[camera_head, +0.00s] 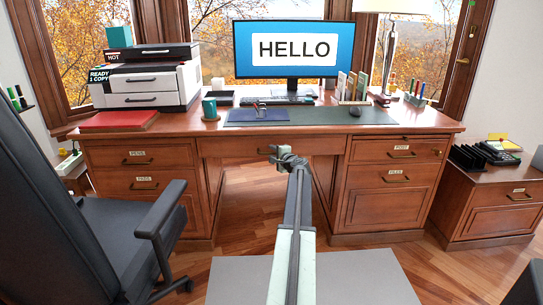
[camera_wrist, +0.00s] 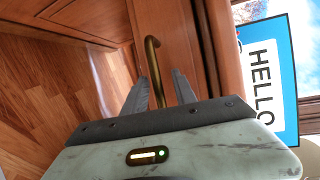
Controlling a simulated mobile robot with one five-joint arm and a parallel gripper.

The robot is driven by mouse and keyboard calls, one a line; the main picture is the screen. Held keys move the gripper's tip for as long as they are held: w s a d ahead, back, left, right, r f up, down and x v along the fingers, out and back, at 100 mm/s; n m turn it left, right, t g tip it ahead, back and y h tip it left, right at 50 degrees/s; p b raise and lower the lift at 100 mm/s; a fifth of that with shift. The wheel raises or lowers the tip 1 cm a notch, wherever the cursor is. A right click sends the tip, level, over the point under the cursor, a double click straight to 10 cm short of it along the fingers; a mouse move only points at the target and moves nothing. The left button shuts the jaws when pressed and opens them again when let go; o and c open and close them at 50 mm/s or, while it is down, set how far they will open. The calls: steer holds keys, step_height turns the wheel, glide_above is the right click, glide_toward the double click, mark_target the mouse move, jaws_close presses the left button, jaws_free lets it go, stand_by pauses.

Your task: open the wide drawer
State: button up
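The wide drawer (camera_head: 226,147) is the long wooden front under the middle of the desk top, between the two side pedestals. It looks closed. In the wrist view its front (camera_wrist: 176,35) shows turned on its side, with a curved brass handle (camera_wrist: 153,60). My gripper (camera_head: 287,157) is in front of the drawer at handle height and hides part of it in the head view. In the wrist view my gripper (camera_wrist: 161,76) is open, with its two dark fingers on either side of the handle. There are gaps between the fingers and the handle.
The left pedestal has drawers marked PENS (camera_head: 138,157) and PADS (camera_head: 142,183). The right one has POST (camera_head: 400,150) and FILES (camera_head: 394,174). A black office chair (camera_head: 60,210) stands at the left. The floor under the desk's middle is clear.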

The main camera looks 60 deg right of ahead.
steer(key=shift+c, duration=0.3)
jaws_close()
steer(key=shift+s+d, duration=0.15)
stand_by(0.9)
